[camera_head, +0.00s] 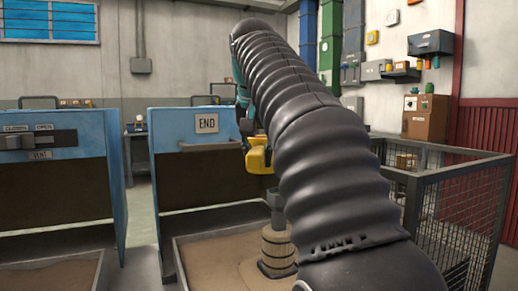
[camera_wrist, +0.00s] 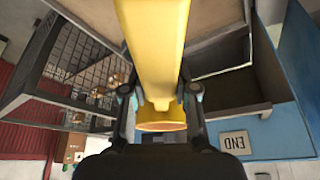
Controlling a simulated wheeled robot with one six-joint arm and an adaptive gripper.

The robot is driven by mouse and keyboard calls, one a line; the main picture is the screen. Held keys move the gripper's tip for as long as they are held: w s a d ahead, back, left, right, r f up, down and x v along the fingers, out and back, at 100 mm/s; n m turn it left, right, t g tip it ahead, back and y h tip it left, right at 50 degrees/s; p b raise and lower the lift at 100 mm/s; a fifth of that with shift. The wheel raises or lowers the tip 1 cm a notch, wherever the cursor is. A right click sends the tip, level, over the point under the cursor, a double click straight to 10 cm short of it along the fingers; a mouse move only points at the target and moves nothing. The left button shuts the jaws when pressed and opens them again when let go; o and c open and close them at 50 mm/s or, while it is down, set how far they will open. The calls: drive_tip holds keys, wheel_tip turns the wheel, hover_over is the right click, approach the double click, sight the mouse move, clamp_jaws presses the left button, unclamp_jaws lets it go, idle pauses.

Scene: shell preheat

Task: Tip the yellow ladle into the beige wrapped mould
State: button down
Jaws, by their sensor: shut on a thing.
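The yellow ladle (camera_head: 258,156) is in the head view, left of my black arm and partly hidden by it. My gripper (camera_wrist: 158,92) is shut on the ladle, one finger on each side of it. In the wrist view the ladle (camera_wrist: 158,40) runs down from the top edge to an orange-tinted round end. The beige wrapped mould (camera_head: 278,248) stands upright in a sand tray, with a dark grey top piece (camera_head: 275,200). The ladle is above and slightly left of that top in the head view; whether they touch is unclear. I do not see the mould in the wrist view.
The sand tray (camera_head: 215,262) sits before a blue booth (camera_head: 185,128) with an END sign (camera_head: 206,124). A wire mesh cage (camera_head: 462,215) stands close on the right, behind my arm.

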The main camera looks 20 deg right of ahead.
drive_tip(key=shift+f, duration=1)
drive_tip(key=shift+t+y, duration=0.4)
drive_tip(key=shift+y, duration=0.3)
drive_tip(key=shift+a, duration=0.15)
drive_tip(key=shift+s+a+f+m+t+y+b, duration=0.1)
drive_tip(key=shift+s+m+t+y+b, duration=0.1)
drive_tip(key=shift+m+t+y+b, duration=0.25)
drive_tip(key=m+t+y+b, duration=0.1)
drive_tip(key=t+y+b, duration=0.1)
drive_tip(key=y+b, duration=0.1)
drive_tip(key=shift+y, duration=0.55)
drive_tip(key=shift+a+t, duration=0.1)
drive_tip(key=shift+t, duration=0.15)
drive_tip(key=shift+f+t+y+b, duration=0.1)
drive_tip(key=shift+t+y+b, duration=0.3)
drive_tip(key=shift+y+b, duration=0.4)
drive_tip(key=shift+s+d+r+m+t+y+b, duration=0.15)
drive_tip(key=shift+d+m+t+y+b, duration=0.15)
drive_tip(key=shift+t+y+b, duration=0.3)
drive_tip(key=shift+d+r+m+t+y+b, duration=0.15)
drive_tip(key=shift+m+t+y+b, duration=0.2)
drive_tip(key=shift+y+b, duration=0.3)
idle(2.5)
